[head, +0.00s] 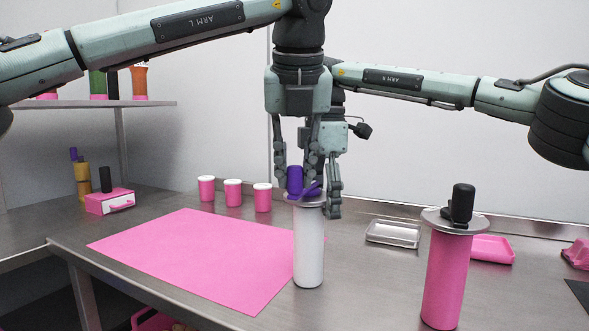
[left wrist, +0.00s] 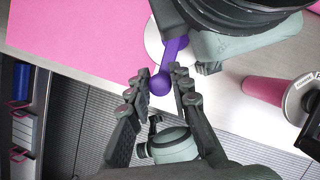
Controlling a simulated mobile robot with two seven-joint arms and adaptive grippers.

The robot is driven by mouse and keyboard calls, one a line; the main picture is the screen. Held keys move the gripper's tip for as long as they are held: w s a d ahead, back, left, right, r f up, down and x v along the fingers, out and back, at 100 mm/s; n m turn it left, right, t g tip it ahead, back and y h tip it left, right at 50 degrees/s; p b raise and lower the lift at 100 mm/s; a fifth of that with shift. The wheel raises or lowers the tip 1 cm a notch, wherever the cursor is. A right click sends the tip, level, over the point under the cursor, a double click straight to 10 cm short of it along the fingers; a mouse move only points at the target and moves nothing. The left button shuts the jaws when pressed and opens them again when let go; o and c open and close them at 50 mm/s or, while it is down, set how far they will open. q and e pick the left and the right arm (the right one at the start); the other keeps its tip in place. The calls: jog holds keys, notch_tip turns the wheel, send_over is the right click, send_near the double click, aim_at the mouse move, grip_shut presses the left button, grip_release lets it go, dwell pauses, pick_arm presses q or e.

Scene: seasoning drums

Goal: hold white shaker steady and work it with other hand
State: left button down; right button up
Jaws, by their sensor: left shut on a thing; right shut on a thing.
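In the left wrist view the purple knob (left wrist: 160,84) sits between the fingers. My left gripper (head: 296,168) points down from above, shut on the knob. My right gripper (head: 322,195) comes down behind and to the right, shut on the shaker near its top; its exact contact is partly hidden. In the left wrist view the white lid (left wrist: 153,42) is partly covered.
A pink shaker (head: 446,275) with a black-handled lid stands at right. A metal tray (head: 393,233) and pink tray (head: 492,249) lie behind it. Several pink cups (head: 232,192) line the back. The pink mat (head: 190,250) is bare.

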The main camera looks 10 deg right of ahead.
pick_arm(q)
jog(key=c, duration=1.3)
grip_release()
jog(key=shift+c, duration=0.2)
jog(key=v, duration=1.2)
jog(key=shift+s, duration=0.1)
jog(key=shift+c, duration=0.6)
